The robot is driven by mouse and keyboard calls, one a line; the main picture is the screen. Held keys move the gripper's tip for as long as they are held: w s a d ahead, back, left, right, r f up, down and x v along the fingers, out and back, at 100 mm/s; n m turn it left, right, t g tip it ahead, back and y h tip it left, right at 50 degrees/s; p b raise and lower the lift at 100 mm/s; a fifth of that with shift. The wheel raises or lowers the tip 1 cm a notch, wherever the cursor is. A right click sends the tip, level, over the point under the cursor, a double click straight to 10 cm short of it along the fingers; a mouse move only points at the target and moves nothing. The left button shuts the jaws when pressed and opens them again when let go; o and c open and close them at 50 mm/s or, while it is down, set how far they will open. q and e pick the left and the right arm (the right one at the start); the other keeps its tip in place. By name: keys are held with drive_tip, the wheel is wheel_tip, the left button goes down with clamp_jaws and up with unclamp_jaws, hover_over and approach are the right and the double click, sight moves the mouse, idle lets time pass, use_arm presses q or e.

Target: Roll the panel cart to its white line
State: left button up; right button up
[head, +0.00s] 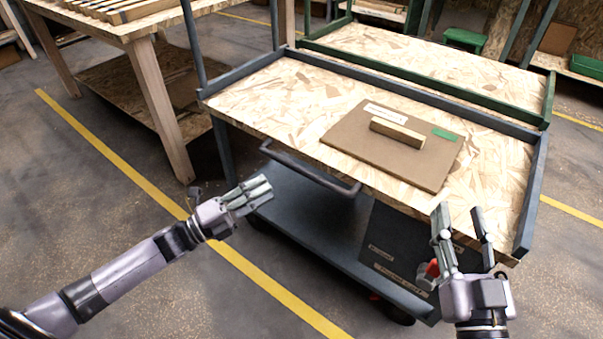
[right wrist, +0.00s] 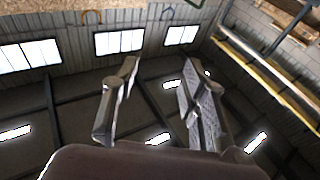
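The panel cart (head: 528,200) has a blue-grey frame, a chipboard top and a lower shelf. A brown panel (head: 350,145) with a wooden grip and a green label lies flat on its top. A dark bar handle (head: 318,178) sticks out from its near side. My left gripper (head: 264,190) is left of the handle, apart from it in the picture; its fingers lie close together and their opening is unclear. My right gripper (head: 458,208) is open and empty near the cart's near right corner. Its spread fingers show in the right wrist view (right wrist: 158,75). No white line shows.
A green-framed cart (head: 420,60) stands right behind the panel cart. A wooden table (head: 150,25) stands at the upper left. A yellow floor line (head: 120,155) runs diagonally past the panel cart's left side. The floor at the lower left is clear apart from my arm.

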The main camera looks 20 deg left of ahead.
sight(301, 168)
use_arm(q)
drive_tip(key=shift+b+x, duration=0.75)
drive_tip(key=shift+x, duration=4.8)
use_arm(e)
drive_tip(key=s+r+t+y, duration=0.1)
drive_tip(key=s+r+t, duration=0.2)
drive_tip(key=r, duration=0.4)
drive_tip(key=shift+s+t+y, duration=0.3)
drive_tip(key=shift+t, duration=0.6)
use_arm(q)
drive_tip(key=shift+a, duration=0.1)
drive_tip(key=shift+c, duration=0.5)
clamp_jaws()
